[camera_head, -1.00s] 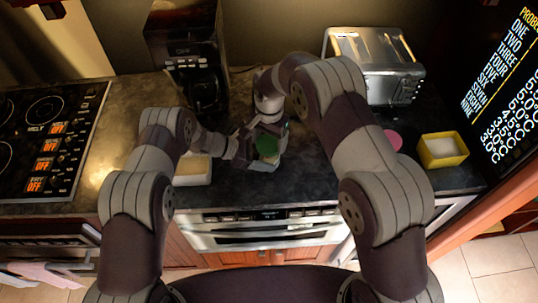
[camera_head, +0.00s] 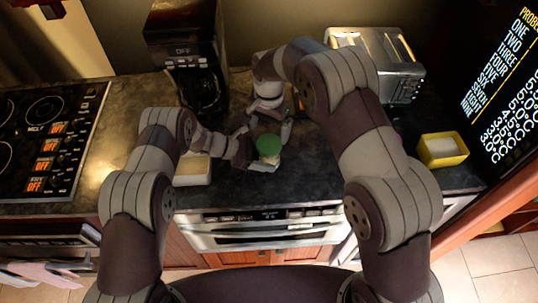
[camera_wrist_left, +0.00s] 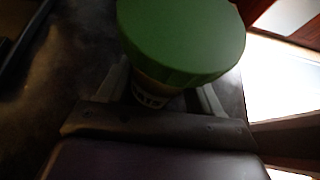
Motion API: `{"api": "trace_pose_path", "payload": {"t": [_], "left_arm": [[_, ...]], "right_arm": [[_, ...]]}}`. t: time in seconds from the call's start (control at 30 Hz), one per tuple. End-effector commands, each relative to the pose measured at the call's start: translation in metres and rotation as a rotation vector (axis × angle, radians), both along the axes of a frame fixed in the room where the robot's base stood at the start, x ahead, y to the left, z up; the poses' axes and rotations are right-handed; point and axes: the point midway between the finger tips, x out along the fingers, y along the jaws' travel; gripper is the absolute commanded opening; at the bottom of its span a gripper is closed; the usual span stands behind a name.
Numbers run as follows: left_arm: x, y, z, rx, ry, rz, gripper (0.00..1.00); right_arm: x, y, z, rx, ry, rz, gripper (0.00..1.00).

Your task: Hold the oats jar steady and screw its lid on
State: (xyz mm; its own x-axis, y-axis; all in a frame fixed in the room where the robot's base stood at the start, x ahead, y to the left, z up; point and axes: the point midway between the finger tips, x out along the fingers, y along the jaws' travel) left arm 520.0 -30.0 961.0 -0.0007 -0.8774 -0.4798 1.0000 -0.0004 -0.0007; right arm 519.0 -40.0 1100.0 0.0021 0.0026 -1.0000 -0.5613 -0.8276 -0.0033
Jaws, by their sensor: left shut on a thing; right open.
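The oats jar stands upright on the dark counter with the round green lid (camera_head: 268,145) on its top. The jar's pale, printed side (camera_wrist_left: 152,90) shows below the lid in the left wrist view, and the lid (camera_wrist_left: 185,38) hides most of it. I cannot tell how tightly the lid sits. My left gripper (camera_head: 264,161) is shut on the jar body, a finger on each side below the lid. My right gripper (camera_head: 270,126) is open and empty, just behind and above the lid, apart from it; its fingers are partly hard to make out.
A white-topped box (camera_head: 193,170) sits left of the jar. A coffee maker (camera_head: 188,55) and a toaster (camera_head: 400,65) stand at the back. A yellow container (camera_head: 442,149) is at the right. The microwave drawer (camera_head: 260,235) is under the counter's front edge.

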Motion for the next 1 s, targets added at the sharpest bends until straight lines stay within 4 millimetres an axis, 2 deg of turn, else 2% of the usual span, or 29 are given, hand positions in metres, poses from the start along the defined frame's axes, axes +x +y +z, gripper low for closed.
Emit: {"api": "trace_pose_path", "payload": {"t": [0.17, 0.2, 0.3, 0.57, 0.67, 1.0], "left_arm": [[0.000, 0.000, 0.000, -0.001, -0.001, 0.000, 0.10], [0.000, 0.000, 0.000, -0.001, -0.001, 0.000, 0.68], [0.000, 0.000, 0.001, -0.001, -0.001, 0.000, 0.95], [0.000, 0.001, 0.001, -0.001, 0.000, 0.001, 0.95], [0.001, 0.009, 0.006, -0.001, -0.002, 0.001, 0.95], [0.001, 0.083, 0.046, 0.000, -0.001, 0.004, 0.95]], "right_arm": [[0.000, 0.000, 0.000, -0.001, 0.001, 0.000, 0.92], [0.000, 0.000, 0.000, -0.001, 0.001, 0.000, 0.92], [0.000, 0.000, -0.001, -0.001, 0.001, 0.000, 0.92], [0.000, 0.000, -0.001, -0.001, 0.001, 0.000, 0.92], [0.000, 0.000, -0.001, -0.001, 0.001, 0.000, 0.92], [0.000, 0.000, -0.001, -0.001, 0.001, 0.000, 0.92]]}}
